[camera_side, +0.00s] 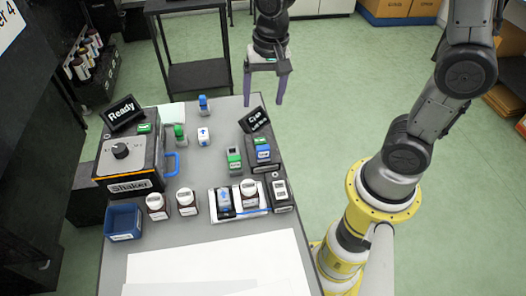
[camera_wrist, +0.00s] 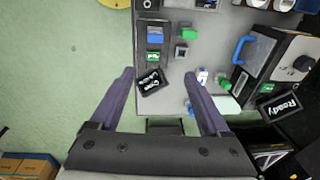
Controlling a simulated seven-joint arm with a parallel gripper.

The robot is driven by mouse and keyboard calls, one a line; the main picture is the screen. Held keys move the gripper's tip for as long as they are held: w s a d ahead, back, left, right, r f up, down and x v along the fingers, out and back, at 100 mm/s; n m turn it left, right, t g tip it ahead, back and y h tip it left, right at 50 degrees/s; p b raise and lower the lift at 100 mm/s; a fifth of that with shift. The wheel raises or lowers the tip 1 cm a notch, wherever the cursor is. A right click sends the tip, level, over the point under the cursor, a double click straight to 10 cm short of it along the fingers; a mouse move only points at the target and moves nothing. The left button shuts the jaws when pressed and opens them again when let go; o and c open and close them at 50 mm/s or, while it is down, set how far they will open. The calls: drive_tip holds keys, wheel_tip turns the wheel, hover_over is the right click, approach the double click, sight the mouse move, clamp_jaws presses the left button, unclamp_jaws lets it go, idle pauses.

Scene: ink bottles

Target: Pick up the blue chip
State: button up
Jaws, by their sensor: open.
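Several chip-like pieces are blue. One blue piece (camera_side: 263,153) sits in the dark holder on the right of the table, beside a green one; it also shows in the wrist view (camera_wrist: 154,38). A small blue piece (camera_side: 203,104) stands near the table's back edge and shows beside my right finger in the wrist view (camera_wrist: 190,109). A white piece with a blue mark (camera_side: 203,136) stands in front of it. I cannot tell which is meant. My gripper (camera_side: 264,103) is open and empty, fingers down, near the table's back right edge; it also shows in the wrist view (camera_wrist: 159,74).
A shaker (camera_side: 130,165) with a "Ready" display (camera_side: 122,112) stands on the left. A tilted display (camera_side: 255,121) rises behind the dark holder. Green pieces (camera_side: 180,133), bottles (camera_side: 156,205), a blue bin (camera_side: 123,222) and a white tray (camera_side: 225,213) occupy the table. White sheets (camera_side: 215,265) cover its front.

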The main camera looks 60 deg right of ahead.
drive_tip(key=g, duration=0.1)
hover_over(263, 147)
wheel_tip(263, 147, down, 12)
drive_tip(key=shift+r, duration=0.2)
drive_tip(key=shift+f, duration=2.85)
drive_tip(key=shift+c, duration=0.3)
clamp_jaws()
